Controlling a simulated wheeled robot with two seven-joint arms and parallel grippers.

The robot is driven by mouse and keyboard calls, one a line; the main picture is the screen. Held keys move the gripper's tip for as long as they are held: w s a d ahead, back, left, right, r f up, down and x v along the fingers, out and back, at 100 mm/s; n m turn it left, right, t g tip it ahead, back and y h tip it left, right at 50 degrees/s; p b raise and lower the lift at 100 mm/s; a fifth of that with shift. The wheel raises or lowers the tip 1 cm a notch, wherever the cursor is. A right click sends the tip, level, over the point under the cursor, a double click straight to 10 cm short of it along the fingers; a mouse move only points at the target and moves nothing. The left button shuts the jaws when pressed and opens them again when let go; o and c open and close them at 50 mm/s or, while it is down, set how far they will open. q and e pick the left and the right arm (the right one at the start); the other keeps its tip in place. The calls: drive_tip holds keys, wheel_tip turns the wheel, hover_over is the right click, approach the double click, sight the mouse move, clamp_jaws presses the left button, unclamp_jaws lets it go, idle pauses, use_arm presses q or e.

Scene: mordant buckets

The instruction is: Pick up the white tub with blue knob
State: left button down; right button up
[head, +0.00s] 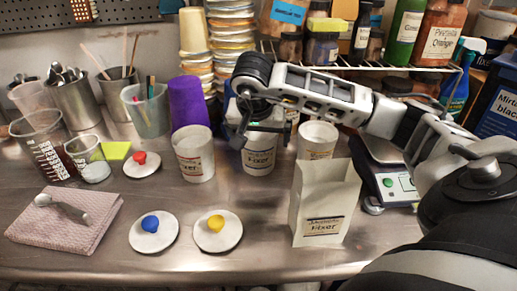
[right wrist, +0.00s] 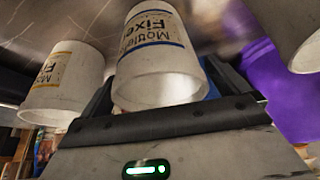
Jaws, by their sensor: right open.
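A white lid with a blue knob (head: 153,229) lies on the steel counter, apart from any tub. Three open white tubs stand in a row behind: a left one (head: 195,160), a middle one (head: 260,158) and a right one (head: 318,138). In the right wrist view the middle tub (right wrist: 158,75) has a blue-edged label, and the right tub (right wrist: 65,85) a yellow-edged one. My right gripper (head: 264,130) is open at the middle tub's upper part, its fingers on either side. Whether they touch it I cannot tell. My left gripper is not in view.
Lids with a red knob (head: 142,163) and a yellow knob (head: 217,230) lie on the counter. A white paper bag (head: 325,190) stands in front of the right tub, beside a scale (head: 390,180). A purple cup (head: 188,102) stands behind the left tub. The front counter is mostly clear.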

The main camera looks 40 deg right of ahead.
drive_tip(key=c, duration=1.1)
drive_tip(key=shift+o, duration=0.2)
drive_tip(key=shift+r, duration=0.15)
